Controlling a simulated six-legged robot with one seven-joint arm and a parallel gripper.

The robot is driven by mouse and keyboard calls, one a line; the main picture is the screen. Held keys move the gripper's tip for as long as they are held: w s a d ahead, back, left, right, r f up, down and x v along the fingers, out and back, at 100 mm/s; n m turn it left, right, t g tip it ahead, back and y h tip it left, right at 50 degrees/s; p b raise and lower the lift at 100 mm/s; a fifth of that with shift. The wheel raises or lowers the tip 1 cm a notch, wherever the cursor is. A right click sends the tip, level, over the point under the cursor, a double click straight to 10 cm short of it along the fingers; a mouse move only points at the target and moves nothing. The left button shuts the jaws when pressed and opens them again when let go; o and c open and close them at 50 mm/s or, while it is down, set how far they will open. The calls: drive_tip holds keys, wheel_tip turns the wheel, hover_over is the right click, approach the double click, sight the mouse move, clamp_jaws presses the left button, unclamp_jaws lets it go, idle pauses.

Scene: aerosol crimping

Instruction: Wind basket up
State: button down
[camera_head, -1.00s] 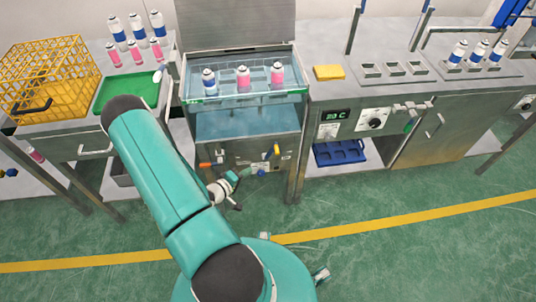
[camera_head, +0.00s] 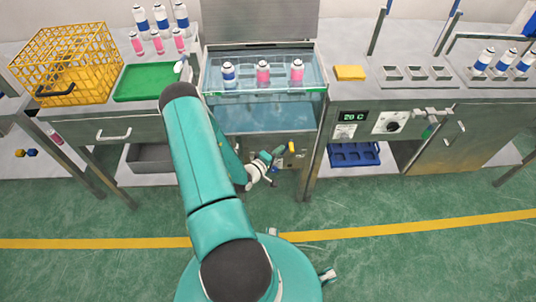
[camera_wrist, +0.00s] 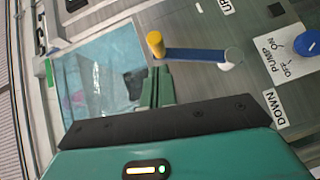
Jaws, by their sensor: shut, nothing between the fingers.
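The basket (camera_head: 280,94) is a clear rack high in the water bath (camera_head: 240,120), with one blue-and-white can and two pink cans in it. The crank on the bath's steel front has a yellow knob (camera_wrist: 156,44) and a blue arm (camera_wrist: 195,54) running to a round hub (camera_wrist: 232,56). The yellow knob (camera_head: 291,147) also shows in the head view. My gripper (camera_wrist: 158,72) is shut and empty, its fingertips just short of the knob. I cannot tell whether they touch it. It also shows in the head view (camera_head: 278,153).
UP and DOWN labels flank the crank; a blue pump knob (camera_wrist: 307,43) is close by. A yellow wire basket (camera_head: 70,60) and green tray (camera_head: 145,82) stand left. A bench with a temperature display (camera_head: 353,117) stands right. The floor in front is clear.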

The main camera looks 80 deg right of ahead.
drive_tip(key=shift+s+d+f, duration=0.15)
drive_tip(key=shift+s+d, duration=0.05)
drive_tip(key=shift+s, duration=0.55)
drive_tip(key=shift+s+d+m, duration=0.1)
drive_tip(key=shift+s+m, duration=0.2)
drive_tip(key=shift+s, duration=0.15)
drive_tip(key=s+d+f+m+t+y, duration=0.1)
drive_tip(key=s+f+m+t+y, duration=0.3)
drive_tip(key=s+f+m+t, duration=0.1)
drive_tip(key=shift+s+d+f+t, duration=0.35)
drive_tip(key=shift+s+f+t, duration=0.55)
drive_tip(key=shift+s+t, duration=0.55)
drive_tip(key=shift+s+f, duration=0.1)
drive_tip(key=shift+s, duration=0.05)
